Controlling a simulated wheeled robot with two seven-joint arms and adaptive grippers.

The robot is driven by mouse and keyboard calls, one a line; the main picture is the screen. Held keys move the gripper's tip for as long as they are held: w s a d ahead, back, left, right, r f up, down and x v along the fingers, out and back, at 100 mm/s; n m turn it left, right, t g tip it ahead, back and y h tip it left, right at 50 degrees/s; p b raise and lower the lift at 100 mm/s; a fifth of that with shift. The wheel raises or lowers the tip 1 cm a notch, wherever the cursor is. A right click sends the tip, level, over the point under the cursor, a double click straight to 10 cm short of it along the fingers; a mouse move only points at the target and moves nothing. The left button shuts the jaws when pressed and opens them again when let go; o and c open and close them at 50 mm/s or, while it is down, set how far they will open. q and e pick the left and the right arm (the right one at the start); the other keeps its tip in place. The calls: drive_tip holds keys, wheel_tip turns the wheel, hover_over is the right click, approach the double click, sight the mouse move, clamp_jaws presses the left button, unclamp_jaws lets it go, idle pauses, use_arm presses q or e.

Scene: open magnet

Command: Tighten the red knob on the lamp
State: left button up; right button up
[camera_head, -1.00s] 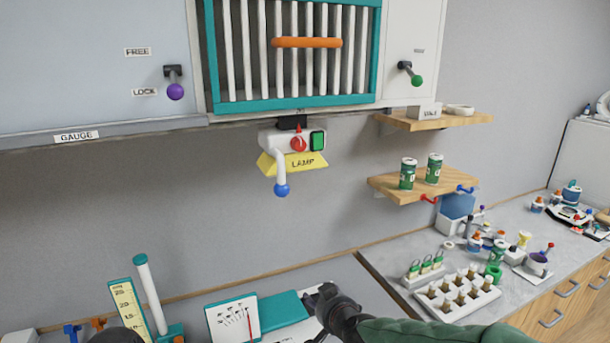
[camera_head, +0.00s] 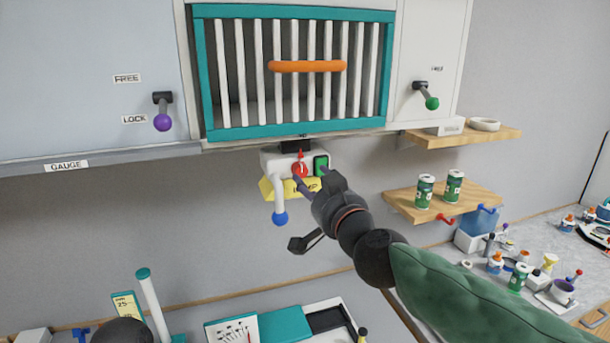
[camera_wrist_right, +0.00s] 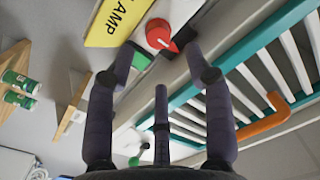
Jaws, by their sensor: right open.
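The white lamp (camera_head: 270,162) hangs under the wall cabinet, with a yellow plate reading LAMP (camera_wrist_right: 112,20), seen in the wrist view. Its red knob (camera_head: 299,170) has a pointer and sits beside a green switch (camera_head: 321,164). The red knob also shows in the right wrist view (camera_wrist_right: 158,34), ahead of the fingers. My right gripper (camera_head: 312,182) is open and empty, its fingertips close in front of the knob and partly covering the lamp; contact cannot be told.
A white lever with a blue ball (camera_head: 280,219) hangs at the lamp's left. Above is a teal-framed grille (camera_head: 206,75) with an orange handle (camera_head: 307,66). Shelves (camera_head: 400,205) with green cans stand at right. The wall below the lamp is clear.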

sight(303, 170)
drive_tip(key=x, duration=0.6)
drive_tip(key=shift+d+r, duration=0.1)
clamp_jaws()
